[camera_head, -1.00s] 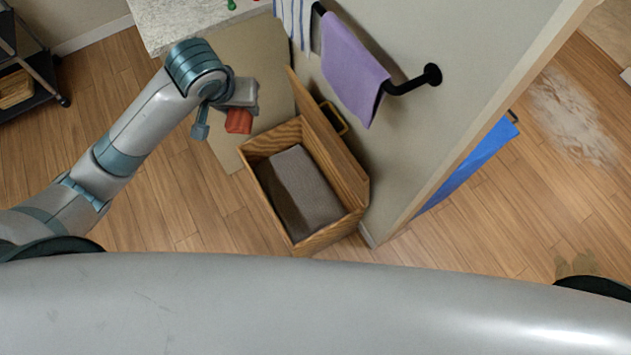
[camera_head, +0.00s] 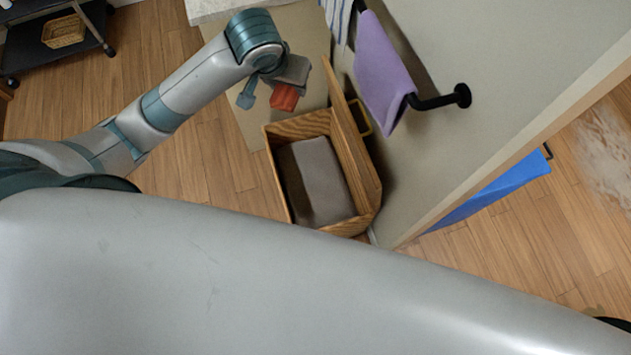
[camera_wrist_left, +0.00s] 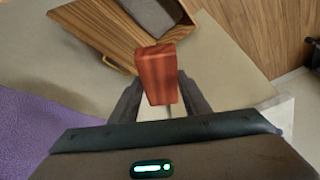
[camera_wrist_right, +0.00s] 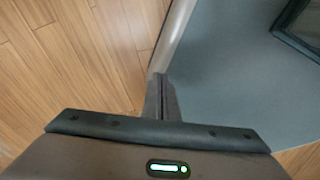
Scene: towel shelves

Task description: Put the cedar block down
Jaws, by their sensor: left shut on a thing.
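The cedar block (camera_head: 284,97) is a small reddish wooden block. It also shows upright between the fingers in the left wrist view (camera_wrist_left: 158,75). My left gripper (camera_wrist_left: 160,100) is shut on it and holds it off the floor, just beyond the far left side of an open wooden chest (camera_head: 297,128). The chest also shows behind the block in the left wrist view (camera_wrist_left: 95,30). My right gripper (camera_wrist_right: 162,98) shows only in the right wrist view, with its fingers together and nothing between them.
A folded grey-brown towel (camera_head: 318,180) lies in the chest. A purple towel (camera_head: 384,70) hangs on a black wall rail (camera_head: 440,102). A blue towel (camera_head: 490,190) hangs beyond the wall. A black cart (camera_head: 30,55) stands at upper left. Wooden floor (camera_head: 205,165) is clear left of the chest.

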